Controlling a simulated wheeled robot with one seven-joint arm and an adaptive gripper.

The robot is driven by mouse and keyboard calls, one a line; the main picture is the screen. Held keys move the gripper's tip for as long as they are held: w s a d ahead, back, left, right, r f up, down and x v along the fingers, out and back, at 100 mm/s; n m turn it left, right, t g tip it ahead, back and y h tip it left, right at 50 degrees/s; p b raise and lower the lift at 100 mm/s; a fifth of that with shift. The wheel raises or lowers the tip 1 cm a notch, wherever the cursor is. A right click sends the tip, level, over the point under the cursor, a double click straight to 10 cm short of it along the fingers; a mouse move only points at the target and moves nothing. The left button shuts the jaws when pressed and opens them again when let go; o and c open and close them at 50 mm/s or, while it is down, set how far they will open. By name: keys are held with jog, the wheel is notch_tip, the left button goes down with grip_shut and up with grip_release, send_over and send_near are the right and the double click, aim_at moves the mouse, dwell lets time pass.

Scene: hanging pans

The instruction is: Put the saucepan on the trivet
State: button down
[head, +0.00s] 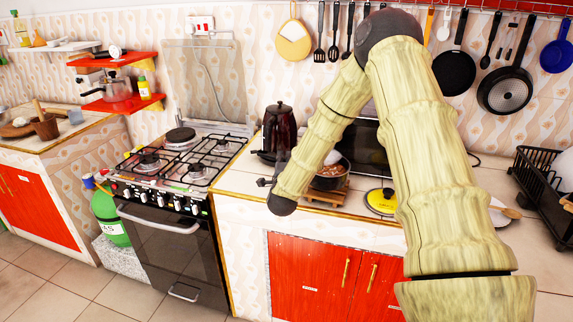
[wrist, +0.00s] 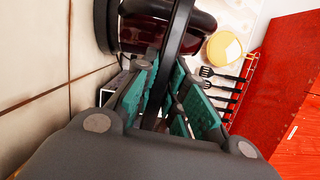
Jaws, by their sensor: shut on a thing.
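The saucepan (head: 327,182) is dark, with pale and brown contents. In the head view it is upright over the small wooden trivet (head: 325,196) on the counter, partly hidden by my arm. I cannot tell whether it rests fully on the trivet. In the wrist view my gripper (wrist: 165,88) has its teal pads closed on a long black bar, which looks like the saucepan's handle (wrist: 180,40). The pan's body is out of the wrist view. In the head view the gripper is mostly hidden behind my wrist, left of the pan.
A dark red kettle (head: 279,128) stands close behind my gripper. A yellow lid (head: 381,201) lies to the right of the trivet. The stove (head: 180,165) is to the left, and a black dish rack (head: 540,195) is at the far right. Pans and utensils hang on the wall.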

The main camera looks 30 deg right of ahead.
jog(key=shift+w+d, duration=0.35)
jog(key=shift+d, duration=0.3)
jog(key=shift+f+p, duration=0.7)
jog(key=shift+f, duration=1.05)
jog(key=c, duration=1.5)
grip_release()
jog(key=shift+f, duration=0.1)
jog(key=shift+o, duration=0.2)
jog(key=shift+s+a, duration=0.1)
